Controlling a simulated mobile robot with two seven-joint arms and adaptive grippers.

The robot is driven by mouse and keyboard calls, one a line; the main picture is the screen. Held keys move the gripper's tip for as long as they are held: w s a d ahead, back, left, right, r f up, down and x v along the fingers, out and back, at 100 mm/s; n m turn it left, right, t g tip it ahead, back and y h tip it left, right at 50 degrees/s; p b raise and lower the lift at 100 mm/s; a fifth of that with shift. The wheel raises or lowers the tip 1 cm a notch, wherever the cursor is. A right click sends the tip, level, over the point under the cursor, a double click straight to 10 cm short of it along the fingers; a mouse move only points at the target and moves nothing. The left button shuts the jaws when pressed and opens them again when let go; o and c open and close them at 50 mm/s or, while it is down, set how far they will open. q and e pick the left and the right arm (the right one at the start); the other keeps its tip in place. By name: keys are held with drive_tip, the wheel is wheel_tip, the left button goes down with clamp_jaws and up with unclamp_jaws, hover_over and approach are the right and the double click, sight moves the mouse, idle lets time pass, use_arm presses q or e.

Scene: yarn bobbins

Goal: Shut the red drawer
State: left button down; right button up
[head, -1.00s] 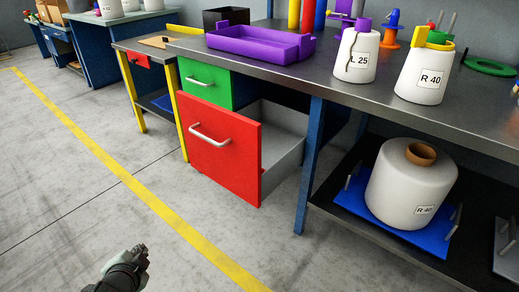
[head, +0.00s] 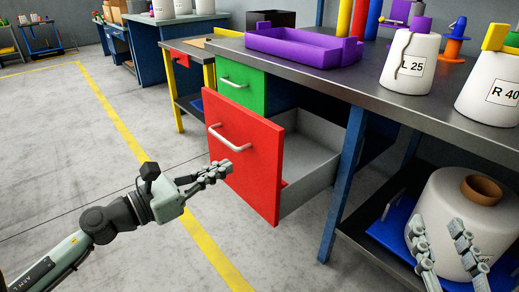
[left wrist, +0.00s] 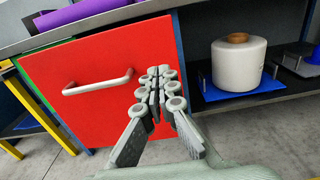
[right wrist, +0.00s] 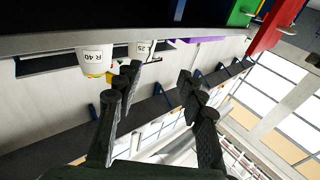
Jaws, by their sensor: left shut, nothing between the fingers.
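The red drawer (head: 246,158) is pulled well out under the workbench, below the shut green drawer (head: 242,86). Its front has a silver handle (head: 229,137), and its grey inside (head: 312,160) looks mostly empty. My right gripper (head: 445,232) is open and empty, in front of the lower shelf. In the right wrist view its fingers (right wrist: 160,82) are apart.
A purple tray (head: 305,46) and labelled bobbins (head: 410,62) stand on the bench top. A large bobbin (head: 448,205) sits on the lower shelf near my right gripper. A blue bench leg (head: 343,190) stands right of the drawer. The floor in front is clear.

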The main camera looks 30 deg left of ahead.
use_arm(q)
drive_tip(key=p, duration=0.2)
approach(268, 147)
drive_tip(key=w, duration=0.2)
drive_tip(key=p+x, duration=0.1)
drive_tip(key=x, duration=0.1)
drive_tip(key=p+x, duration=0.1)
drive_tip(key=x, duration=0.1)
drive_tip(key=shift+d+r, duration=0.15)
drive_tip(key=shift+d, duration=0.35)
drive_tip(key=shift+w+d, duration=0.1)
drive_tip(key=shift+w, duration=0.15)
use_arm(e)
drive_tip(key=s+d+f+g+h, duration=0.3)
drive_tip(key=d+f+g, duration=0.2)
drive_tip(key=f, duration=0.4)
drive_tip(key=s+d+f+m+g+h, duration=0.1)
drive_tip(key=s+d+f+g+h, duration=0.2)
drive_tip(key=d+f+g, duration=0.2)
drive_tip(key=shift+s+d+f+g+h, duration=0.35)
drive_tip(key=shift+d+f, duration=1.2)
drive_tip(key=shift+f, duration=0.45)
use_arm(q)
drive_tip(key=shift+w, duration=0.1)
use_arm(e)
drive_tip(key=shift+w, duration=0.1)
